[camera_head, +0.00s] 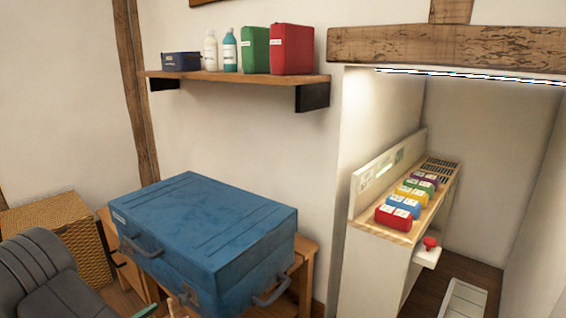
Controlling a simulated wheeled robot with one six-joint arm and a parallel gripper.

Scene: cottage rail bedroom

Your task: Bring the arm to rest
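I do not see my gripper or any clear part of my arm in the head view. Whether the gripper is open or shut, and whether it holds anything, is not shown.
A large blue case (205,225) lies on a wooden table (308,262). A wall shelf (232,77) holds bottles and boxes. An alcove counter (400,233) bears coloured packs and a red knob (430,243). A wicker basket (65,225) and a dark grey form (35,265) are at left.

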